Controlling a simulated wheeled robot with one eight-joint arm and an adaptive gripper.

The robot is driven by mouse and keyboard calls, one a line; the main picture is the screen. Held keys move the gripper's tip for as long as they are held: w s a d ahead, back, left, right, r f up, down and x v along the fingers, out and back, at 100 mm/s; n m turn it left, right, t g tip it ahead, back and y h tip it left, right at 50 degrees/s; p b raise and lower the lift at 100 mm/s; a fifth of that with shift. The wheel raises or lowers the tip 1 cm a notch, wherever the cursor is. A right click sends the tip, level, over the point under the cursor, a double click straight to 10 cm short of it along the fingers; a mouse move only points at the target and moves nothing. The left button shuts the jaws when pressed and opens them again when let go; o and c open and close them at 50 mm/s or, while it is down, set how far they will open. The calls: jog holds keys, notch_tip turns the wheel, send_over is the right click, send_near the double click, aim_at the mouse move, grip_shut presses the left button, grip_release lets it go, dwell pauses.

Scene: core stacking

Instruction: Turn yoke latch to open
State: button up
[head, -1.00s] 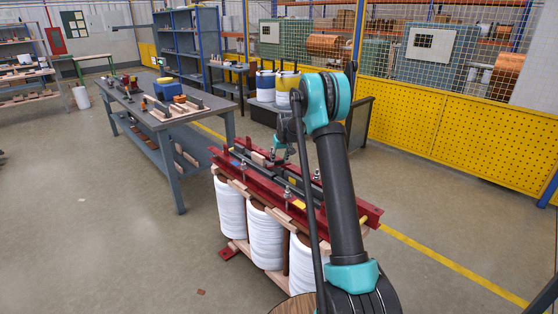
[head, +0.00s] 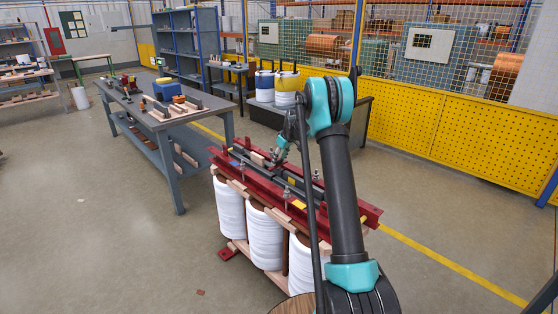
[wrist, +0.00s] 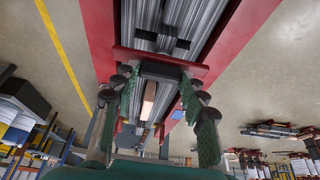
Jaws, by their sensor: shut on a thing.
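The transformer core, with red clamp beams (head: 330,205) and several white coils (head: 265,240), stands in front of me. My gripper (head: 277,160) is low over the far half of its top, tilted. The bar lies across the grey laminated yoke (wrist: 165,25). My gripper is shut on this latch, though the exact contact is partly hidden by the fingers. The head view does not show the latch clearly.
A grey workbench (head: 174,122) with parts on it stands to the left. Bolts (head: 288,192) stick up along the core top. Behind it are coils on a low bench (head: 277,88) and a yellow perforated barrier (head: 440,140). The floor around the core is mostly clear.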

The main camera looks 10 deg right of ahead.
jog(key=o, duration=1.2)
jog(key=shift+c, duration=0.2)
jog(key=shift+r, duration=0.1)
jog(key=v, duration=1.1)
jog(key=shift+s+r, duration=0.15)
jog(key=shift+r, duration=0.25)
jog(key=shift+d, duration=0.1)
jog(key=s+m+h, duration=0.2)
jog(key=s+m, duration=0.2)
jog(key=s, duration=2.3)
jog(key=s+f+m, duration=0.1)
jog(key=s+f, duration=0.4)
jog(key=s, duration=0.7)
jog(key=s+f+m, duration=0.2)
jog(key=s+f, duration=0.2)
jog(key=s, duration=0.8)
jog(key=shift+s+d+f+t+h, duration=0.3)
jog(key=shift+d+f+h, duration=0.1)
jog(key=shift+d, duration=0.05)
